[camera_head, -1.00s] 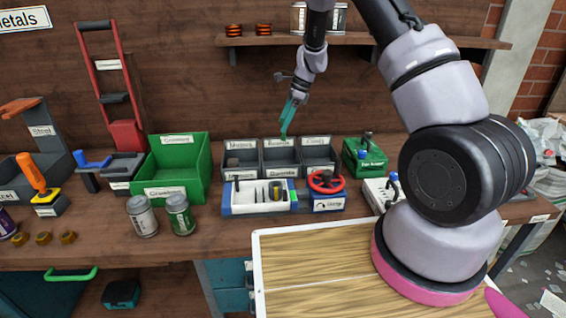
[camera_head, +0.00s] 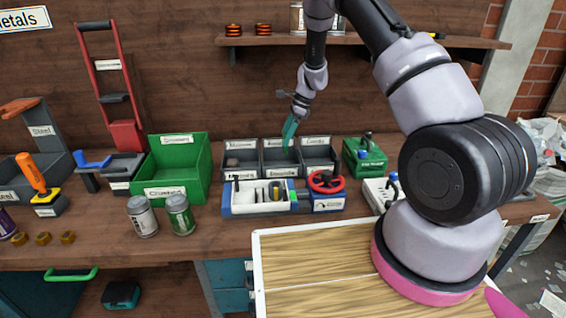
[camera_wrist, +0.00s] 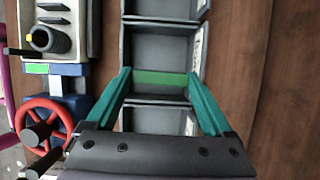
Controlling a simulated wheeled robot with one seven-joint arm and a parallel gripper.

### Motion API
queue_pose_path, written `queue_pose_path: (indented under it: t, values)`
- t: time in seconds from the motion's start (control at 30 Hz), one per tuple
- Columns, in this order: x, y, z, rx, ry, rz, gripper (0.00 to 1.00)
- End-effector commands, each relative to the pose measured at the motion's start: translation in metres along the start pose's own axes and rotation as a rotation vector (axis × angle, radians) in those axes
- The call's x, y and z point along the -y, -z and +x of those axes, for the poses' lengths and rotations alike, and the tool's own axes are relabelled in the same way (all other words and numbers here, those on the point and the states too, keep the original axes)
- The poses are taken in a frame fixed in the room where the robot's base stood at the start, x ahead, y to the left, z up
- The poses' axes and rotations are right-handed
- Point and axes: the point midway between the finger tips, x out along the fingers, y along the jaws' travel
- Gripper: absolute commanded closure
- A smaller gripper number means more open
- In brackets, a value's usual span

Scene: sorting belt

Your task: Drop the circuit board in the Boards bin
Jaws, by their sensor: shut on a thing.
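The circuit board (camera_wrist: 160,78) shows in the wrist view as a thin green strip seen nearly edge-on. It spans the gap between the two teal fingers of my gripper (camera_wrist: 160,80), which is shut on it. The Boards bin (camera_head: 281,171) is the middle one of three dark grey bins in a row. In the wrist view it is the middle box (camera_wrist: 159,27), with the board above it. In the head view my gripper (camera_head: 288,143) points down at the back of this bin, and the board cannot be made out there.
Similar bins stand on both sides, one to the left (camera_head: 241,172) and one to the right (camera_head: 318,169). A white and blue tray (camera_head: 240,208) and a red wheel (camera_head: 326,181) stand in front. A green crate (camera_head: 174,192) is farther left.

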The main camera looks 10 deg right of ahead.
Motion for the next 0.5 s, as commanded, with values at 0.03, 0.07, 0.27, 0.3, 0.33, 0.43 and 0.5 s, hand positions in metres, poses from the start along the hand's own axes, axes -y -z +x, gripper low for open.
queue_pose_path:
  t: [0.03,0.07,0.27,0.3,0.33,0.43,0.5]
  values:
    - [0.000,0.000,0.000,0.000,0.000,0.000,0.68]
    - [0.000,0.000,0.000,0.000,0.000,0.000,0.06]
    - [0.000,0.000,0.000,0.000,0.000,0.000,0.00]
    - [0.000,0.000,0.000,0.000,0.000,0.000,0.00]
    - [0.000,0.000,-0.001,0.000,0.000,0.000,0.00]
    - [0.000,0.000,-0.008,0.000,0.001,0.000,0.00]
    - [0.001,0.000,-0.018,0.001,0.003,0.001,0.00]
